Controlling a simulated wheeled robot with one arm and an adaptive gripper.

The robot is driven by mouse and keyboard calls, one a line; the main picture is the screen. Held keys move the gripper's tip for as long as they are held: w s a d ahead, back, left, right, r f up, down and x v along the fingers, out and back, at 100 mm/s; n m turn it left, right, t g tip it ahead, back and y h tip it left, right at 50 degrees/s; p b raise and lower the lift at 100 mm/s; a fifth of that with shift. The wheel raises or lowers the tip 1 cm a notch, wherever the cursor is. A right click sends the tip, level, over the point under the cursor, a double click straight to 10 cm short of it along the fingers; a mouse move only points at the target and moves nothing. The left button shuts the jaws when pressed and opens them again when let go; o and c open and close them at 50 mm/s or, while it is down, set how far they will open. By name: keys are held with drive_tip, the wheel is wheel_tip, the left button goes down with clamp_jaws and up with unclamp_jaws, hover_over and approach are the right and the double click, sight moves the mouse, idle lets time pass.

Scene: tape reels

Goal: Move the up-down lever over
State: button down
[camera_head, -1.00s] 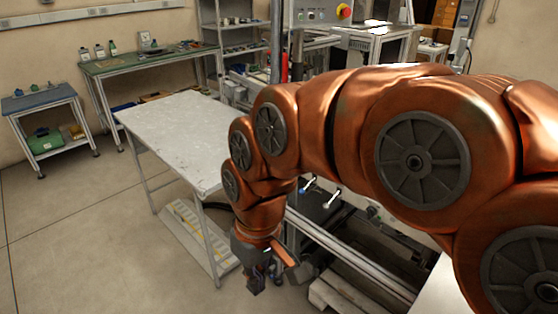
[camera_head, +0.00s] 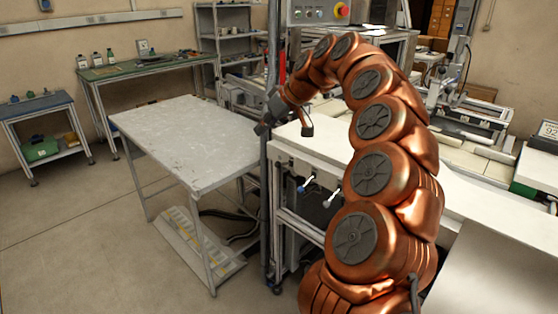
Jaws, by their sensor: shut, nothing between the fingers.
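Two short levers stick out from the front of the machine. One has a blue knob (camera_head: 303,188) and the other has a white knob (camera_head: 328,203). I cannot tell from the picture which one is the up-down lever. My gripper (camera_head: 262,128) is dark, small in the picture and shut with nothing in it. It is raised above and left of both levers, apart from them, near the grey upright post. Both knobs are unobstructed.
A worn white table (camera_head: 185,135) stands to the left of the machine. A vertical post (camera_head: 273,50) rises close to my gripper. A white machine top (camera_head: 320,145) lies above the levers. Open floor (camera_head: 90,240) is at the lower left.

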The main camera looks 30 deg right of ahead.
drive_tip(key=w+d+f+m+t+h, duration=0.1)
drive_tip(key=d+f, duration=0.2)
drive_tip(key=d, duration=0.7)
drive_tip(key=shift+d+b, duration=0.4)
drive_tip(key=shift+b, duration=0.05)
drive_tip(key=shift+w, duration=0.15)
drive_tip(key=p, duration=0.2)
hover_over(283, 164)
drive_tip(key=w+a, duration=0.2)
wheel_tip(283, 164, down, 8)
drive_tip(key=shift+s+d+f, duration=0.2)
drive_tip(key=shift+s+f, duration=0.85)
drive_tip(key=shift+f, duration=0.25)
